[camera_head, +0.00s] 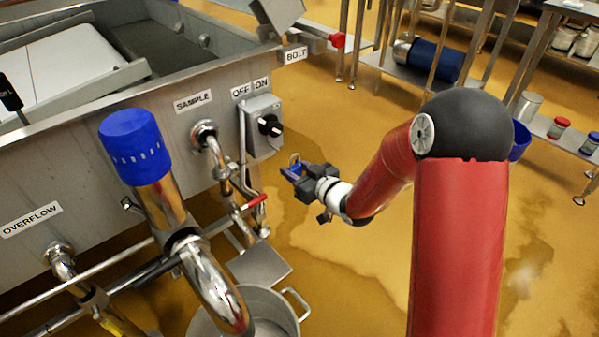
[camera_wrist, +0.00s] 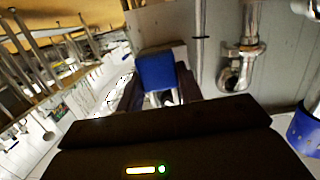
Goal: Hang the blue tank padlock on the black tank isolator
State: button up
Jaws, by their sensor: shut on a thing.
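The blue padlock (camera_head: 291,173) is held in my gripper (camera_head: 296,178), with its metal shackle pointing up. In the wrist view the blue padlock body (camera_wrist: 157,71) sits between the two dark fingers of my gripper (camera_wrist: 158,92). The black tank isolator (camera_head: 270,125) is a black rotary knob on a grey box on the tank wall, under the OFF and ON labels. The padlock is apart from it, lower and a little to the right. In the wrist view I cannot make out the knob; the padlock may hide it.
The SAMPLE valve (camera_head: 206,138) and its pipe stand left of the isolator, with a red-handled valve (camera_head: 256,201) below. A blue-capped steel pipe (camera_head: 135,148) rises nearer. A steel pot (camera_head: 268,310) stands below. The floor right of the tank is open.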

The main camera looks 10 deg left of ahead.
jog(key=x, duration=0.8)
jog(key=shift+w+a+f+b, duration=0.15)
jog(key=shift+a+f+b, duration=0.05)
jog(key=shift+b, duration=0.2)
dwell(0.4)
jog(key=shift+a, duration=0.1)
dwell(0.6)
